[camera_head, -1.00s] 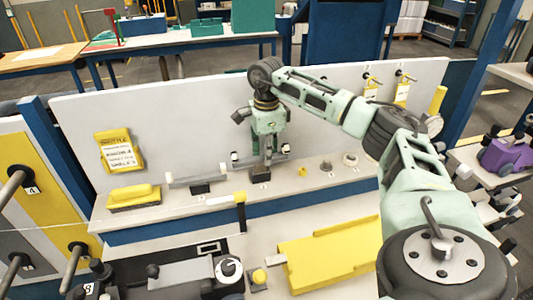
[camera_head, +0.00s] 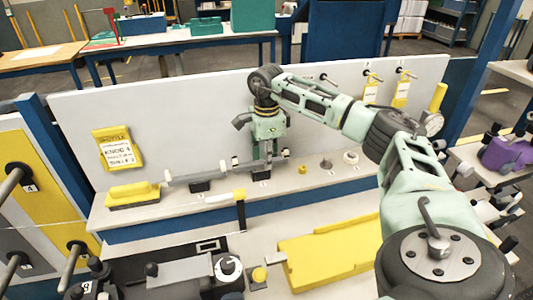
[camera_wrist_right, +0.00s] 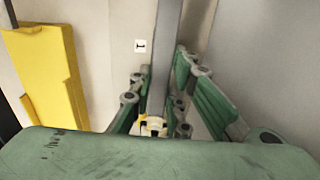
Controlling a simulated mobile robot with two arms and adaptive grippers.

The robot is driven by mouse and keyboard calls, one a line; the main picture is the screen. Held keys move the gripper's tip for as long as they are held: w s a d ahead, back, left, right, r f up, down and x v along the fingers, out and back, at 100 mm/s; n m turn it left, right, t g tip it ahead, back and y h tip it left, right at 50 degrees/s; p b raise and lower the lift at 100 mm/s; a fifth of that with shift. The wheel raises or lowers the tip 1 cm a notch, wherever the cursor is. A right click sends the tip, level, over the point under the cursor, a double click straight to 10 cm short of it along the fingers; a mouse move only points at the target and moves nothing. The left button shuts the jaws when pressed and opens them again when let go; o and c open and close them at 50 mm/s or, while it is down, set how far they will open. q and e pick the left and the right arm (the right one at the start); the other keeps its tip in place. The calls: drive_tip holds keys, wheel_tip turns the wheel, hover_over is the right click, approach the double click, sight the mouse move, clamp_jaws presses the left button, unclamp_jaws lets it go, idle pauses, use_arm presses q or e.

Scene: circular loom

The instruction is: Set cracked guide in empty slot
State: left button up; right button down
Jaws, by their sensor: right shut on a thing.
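My right gripper (camera_head: 268,152) is over the white ledge (camera_head: 310,182) and shut on a grey bar-shaped guide, which lies crosswise in its jaws. In the right wrist view the grey guide (camera_wrist_right: 166,45) runs up from between the green fingers (camera_wrist_right: 158,105). Whether it is cracked cannot be made out. My left gripper is not in view.
A yellow block (camera_head: 133,195) lies at the ledge's left end. Small round parts (camera_head: 326,164) stand right of my gripper. A yellow tray (camera_head: 325,260) lies in front. A white back panel (camera_head: 200,120) rises behind the ledge.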

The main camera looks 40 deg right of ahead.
drive_tip(key=c, duration=1.6)
unclamp_jaws()
drive_tip(key=shift+f, duration=0.15)
wheel_tip(320, 180, up, 12)
